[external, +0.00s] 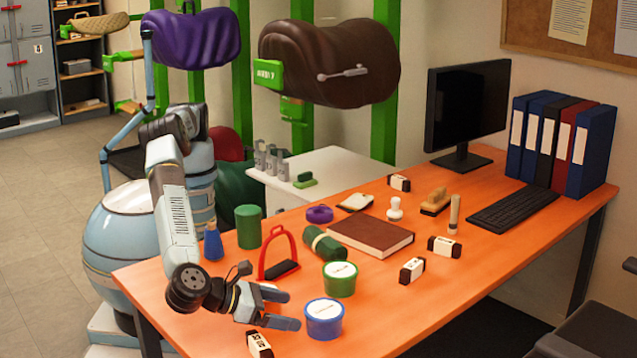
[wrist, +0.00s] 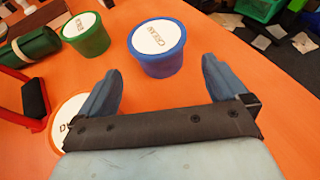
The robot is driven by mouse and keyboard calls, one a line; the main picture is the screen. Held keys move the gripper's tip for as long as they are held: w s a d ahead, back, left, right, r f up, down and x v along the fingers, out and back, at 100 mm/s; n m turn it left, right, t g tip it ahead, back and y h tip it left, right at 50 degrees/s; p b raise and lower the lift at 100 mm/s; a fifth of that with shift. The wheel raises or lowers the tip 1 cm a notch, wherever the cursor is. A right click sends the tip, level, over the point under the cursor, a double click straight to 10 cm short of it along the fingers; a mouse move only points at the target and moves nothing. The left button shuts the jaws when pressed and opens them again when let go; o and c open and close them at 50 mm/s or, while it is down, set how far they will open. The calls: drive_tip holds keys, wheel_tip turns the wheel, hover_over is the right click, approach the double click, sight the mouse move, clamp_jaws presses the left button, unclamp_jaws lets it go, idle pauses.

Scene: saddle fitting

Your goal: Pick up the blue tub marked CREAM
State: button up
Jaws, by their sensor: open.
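The blue tub (external: 323,322) with a white lid stands upright on the orange desk near its front edge. In the wrist view the blue tub (wrist: 158,48) is just beyond my fingertips, and its lid lettering appears to read CREAM. My gripper (external: 285,310) is open and empty, low over the desk, just left of the blue tub in the external view. In the wrist view my gripper (wrist: 163,75) has its fingers spread apart, pointing toward the tub, with the tub not visibly between them.
A green tub (external: 340,279) stands behind the blue one. A third white-lidded tub (wrist: 70,117) lies close to my gripper's left side. A red stirrup (external: 279,258), a dark green roll (external: 324,243) and a brown book (external: 370,236) are farther back. A small marked block (external: 259,344) lies near the front edge.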

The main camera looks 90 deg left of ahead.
sight(306, 314)
drive_tip(key=shift+x, duration=4.35)
drive_tip(key=shift+s+f, duration=0.1)
drive_tip(key=c, duration=1)
drive_tip(key=shift+o, duration=0.2)
